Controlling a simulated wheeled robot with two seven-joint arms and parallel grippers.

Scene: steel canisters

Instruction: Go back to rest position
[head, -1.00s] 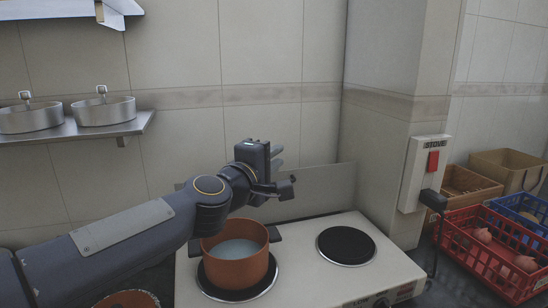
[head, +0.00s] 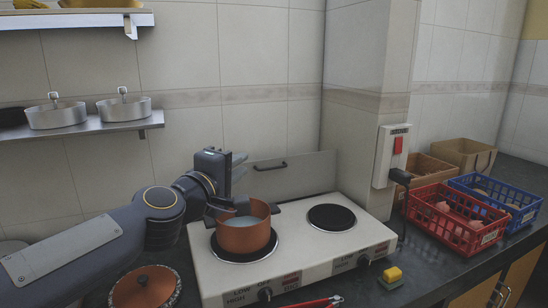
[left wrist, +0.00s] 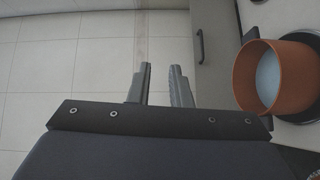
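My left gripper (head: 242,172) is in the head view, raised just behind and above the copper pot (head: 243,238), apart from it. In the left wrist view its two fingers (left wrist: 161,82) stand apart with nothing between them. The pot holds a whitish liquid and sits on the left burner of the white stove (head: 300,262). The pot also shows at the right of the left wrist view (left wrist: 250,88). My arm hides part of the counter on the left. My right gripper is in neither view.
A copper lid (head: 143,290) lies on the counter at front left. A yellow-topped block (head: 392,276) is before the stove. Red (head: 456,228) and blue (head: 505,202) baskets stand at right. A shelf (head: 85,128) with steel pans is at back left.

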